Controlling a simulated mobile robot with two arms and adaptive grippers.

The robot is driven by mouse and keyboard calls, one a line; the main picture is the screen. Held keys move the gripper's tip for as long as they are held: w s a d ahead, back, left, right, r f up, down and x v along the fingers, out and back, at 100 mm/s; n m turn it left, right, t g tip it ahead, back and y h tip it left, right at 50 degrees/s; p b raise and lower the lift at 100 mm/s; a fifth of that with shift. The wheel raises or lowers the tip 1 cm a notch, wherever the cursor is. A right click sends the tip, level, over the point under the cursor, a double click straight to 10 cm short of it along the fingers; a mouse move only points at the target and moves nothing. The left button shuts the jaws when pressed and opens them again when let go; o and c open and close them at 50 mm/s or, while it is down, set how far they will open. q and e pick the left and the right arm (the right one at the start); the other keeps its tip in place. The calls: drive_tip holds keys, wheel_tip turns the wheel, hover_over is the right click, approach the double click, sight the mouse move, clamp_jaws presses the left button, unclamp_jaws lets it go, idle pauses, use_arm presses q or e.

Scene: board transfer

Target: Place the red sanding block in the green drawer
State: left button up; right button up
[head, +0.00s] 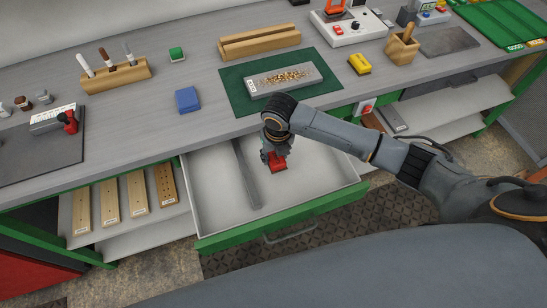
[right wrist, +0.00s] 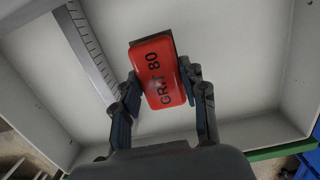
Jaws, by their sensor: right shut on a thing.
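The red sanding block (head: 276,162), marked GRIT 80, is in my right gripper (head: 272,154). In the right wrist view the red block (right wrist: 160,75) sits between the two fingers of the right gripper (right wrist: 165,95), which is shut on it. The green drawer (head: 330,204) is pulled open, and the gripper with the block is over its inside, right of the divider. I cannot tell whether the block touches the drawer floor. The divider (head: 246,174) also shows in the right wrist view (right wrist: 84,48). My left gripper is out of view.
A green mat (head: 235,92) holds a grey tray. Wooden boards (head: 109,202) lie on a shelf left of the drawer. The drawer's floor looks otherwise empty.

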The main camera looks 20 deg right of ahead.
sight(274, 160)
drive_tip(key=shift+w+a+f, duration=0.15)
drive_tip(key=shift+w+f, duration=0.25)
drive_tip(key=shift+f, duration=1.6)
drive_tip(key=shift+f, duration=0.15)
drive_tip(key=o, duration=1)
drive_tip(key=r, duration=0.4)
drive_tip(key=s+r, duration=0.1)
drive_tip(key=r, duration=0.7)
drive_tip(key=shift+s+r+b, duration=0.15)
drive_tip(key=shift+s+b, duration=0.1)
drive_tip(key=shift+b, duration=0.1)
